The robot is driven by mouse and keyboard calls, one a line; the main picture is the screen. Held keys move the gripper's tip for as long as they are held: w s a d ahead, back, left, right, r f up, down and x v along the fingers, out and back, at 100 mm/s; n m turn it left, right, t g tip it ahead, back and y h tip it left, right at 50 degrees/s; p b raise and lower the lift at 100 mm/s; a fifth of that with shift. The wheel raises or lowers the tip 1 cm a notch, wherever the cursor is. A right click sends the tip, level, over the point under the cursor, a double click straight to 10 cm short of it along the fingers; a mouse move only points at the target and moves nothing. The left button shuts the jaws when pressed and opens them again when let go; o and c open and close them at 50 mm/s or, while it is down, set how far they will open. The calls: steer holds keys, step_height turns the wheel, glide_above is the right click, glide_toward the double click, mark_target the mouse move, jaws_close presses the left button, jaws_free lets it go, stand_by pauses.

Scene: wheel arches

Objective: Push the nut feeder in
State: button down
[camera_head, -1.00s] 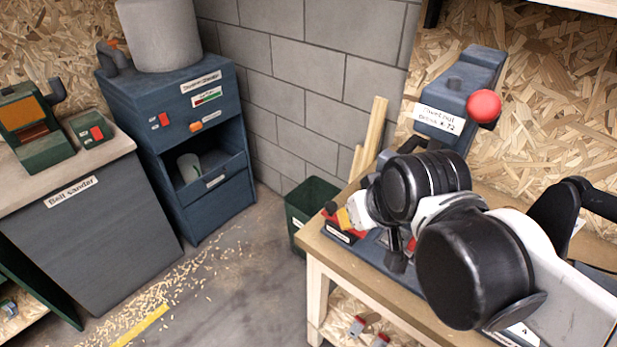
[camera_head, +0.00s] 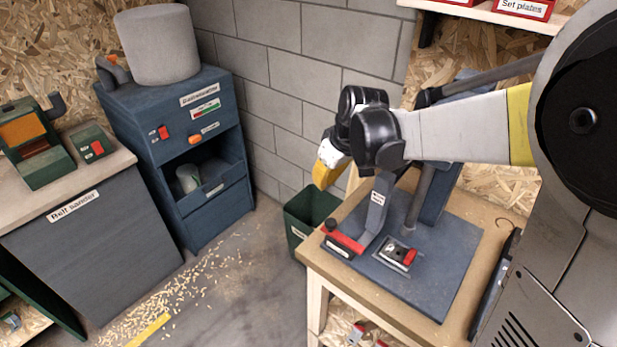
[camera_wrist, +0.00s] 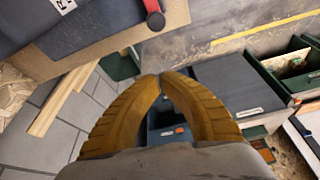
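The rivet nut press has a blue-grey base plate (camera_head: 440,265) on the bench. At its left end is a red bar with a black knob (camera_head: 344,241), beside a labelled grey upright (camera_head: 377,203); this looks like the nut feeder, but I cannot read its label. The red end (camera_wrist: 155,20) shows at the top of the wrist view. My gripper (camera_head: 322,177) has yellow fingers, left of and above the red bar, apart from it. In the wrist view its fingertips (camera_wrist: 160,78) meet with nothing between them. My arm hides the press's upper part.
A small labelled block with a red part (camera_head: 398,254) sits on the base plate. A green bin (camera_head: 308,215) stands left of the wooden bench (camera_head: 320,262). A blue cabinet (camera_head: 200,125) and the belt sander bench (camera_head: 90,245) stand further left. The floor between is open, with wood chips.

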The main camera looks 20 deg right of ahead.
steer(key=shift+w+f, duration=0.1)
steer(key=shift+f, duration=0.05)
step_height(320, 180, down, 10)
steer(key=b, duration=0.4)
steer(key=shift+s+b, duration=0.2)
steer(key=shift+b, duration=0.1)
steer(key=shift+d, duration=0.1)
steer(key=s+d, duration=0.1)
steer(key=s, duration=0.1)
steer(key=s+d, duration=0.1)
steer(key=s, duration=0.1)
steer(key=shift+d, duration=0.4)
steer(key=shift+w, duration=0.1)
steer(key=shift+r, duration=0.2)
steer(key=v, duration=0.7)
steer(key=shift+r, duration=0.15)
